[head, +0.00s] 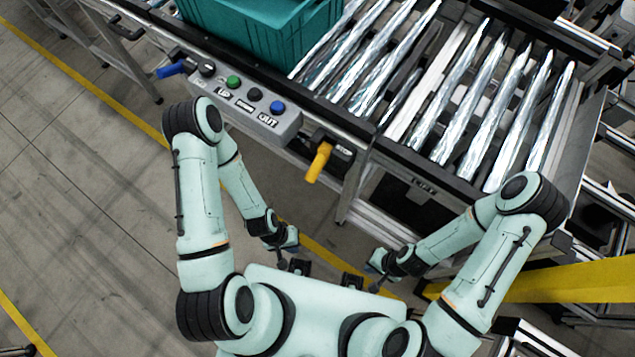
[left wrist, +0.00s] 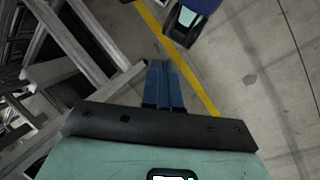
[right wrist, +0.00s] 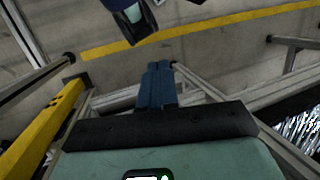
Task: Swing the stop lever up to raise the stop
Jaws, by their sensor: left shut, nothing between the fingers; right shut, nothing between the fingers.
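A yellow lever handle (head: 318,162) sticks out from a black bracket on the front rail of the conveyor and points toward me, angled downward. A second lever with a blue handle (head: 170,70) is on the rail further left; I cannot tell from its label which lever is which. My left gripper (head: 282,264) (left wrist: 164,78) is shut and empty, low in front of my body and apart from the yellow handle. My right gripper (head: 373,287) (right wrist: 158,76) is shut and empty, also low, right of the left one. Neither lever shows clearly in the wrist views.
A control box (head: 245,108) with green, black and blue buttons is on the rail between the levers. A teal crate (head: 262,35) sits on the rollers (head: 470,110) at the back left. A yellow beam (head: 570,282) is at the right. Open floor lies left.

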